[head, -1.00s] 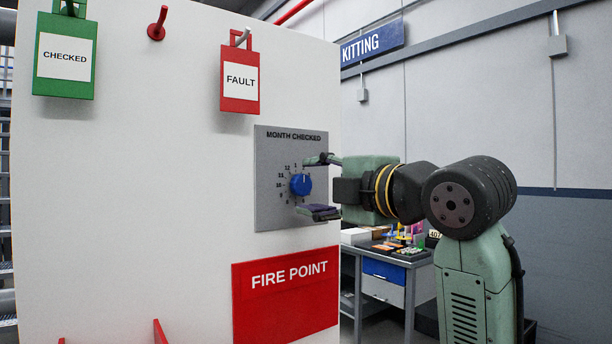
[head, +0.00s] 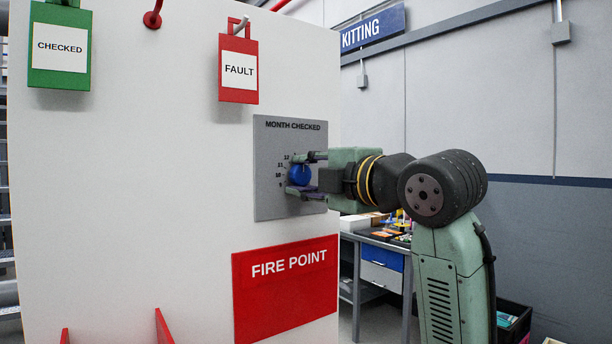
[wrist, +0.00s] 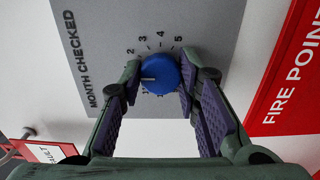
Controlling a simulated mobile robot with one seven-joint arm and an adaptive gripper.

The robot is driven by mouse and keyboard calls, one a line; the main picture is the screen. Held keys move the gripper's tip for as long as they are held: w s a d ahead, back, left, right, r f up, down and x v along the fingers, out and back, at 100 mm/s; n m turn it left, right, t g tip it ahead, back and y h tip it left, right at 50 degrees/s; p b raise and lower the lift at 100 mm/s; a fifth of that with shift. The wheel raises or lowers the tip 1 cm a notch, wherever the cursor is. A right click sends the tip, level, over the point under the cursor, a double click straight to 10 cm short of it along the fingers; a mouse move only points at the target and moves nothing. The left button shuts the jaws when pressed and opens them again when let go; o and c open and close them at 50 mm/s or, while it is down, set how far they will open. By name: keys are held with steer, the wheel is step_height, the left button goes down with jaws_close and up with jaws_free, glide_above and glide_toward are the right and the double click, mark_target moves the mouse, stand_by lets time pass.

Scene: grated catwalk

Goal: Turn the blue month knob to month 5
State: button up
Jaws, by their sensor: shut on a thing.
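The blue month knob (wrist: 160,74) sits on the grey MONTH CHECKED plate (head: 268,205); the knob also shows in the head view (head: 299,174). My gripper (wrist: 160,80) is shut on the knob, one finger on each side. In the wrist view the knob's white pointer line points left, toward the plate's title, which is the plate's upper side. Numbers 2, 3, 4 and 5 show above the knob there; the 5 (wrist: 178,39) is at the upper right. In the head view my fingers cover the right-hand numbers.
A red FIRE POINT sign (head: 287,285) is below the plate. A red FAULT tag (head: 238,72) and a green CHECKED tag (head: 60,48) hang above and to the left on the white panel (head: 130,200). A workbench (head: 380,250) stands behind my arm.

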steer(key=c, duration=0.4)
steer(key=shift+c, duration=0.2)
steer(key=shift+m, duration=0.4)
steer(key=m, duration=0.4)
steer(key=shift+m, duration=0.4)
steer(key=m+b, duration=0.1)
steer(key=m, duration=0.5)
steer(key=shift+m, duration=0.3)
steer(key=m, duration=0.6)
steer(key=shift+f, duration=0.1)
steer(key=m+b, duration=0.1)
steer(key=m, duration=0.4)
steer(key=shift+m, duration=0.4)
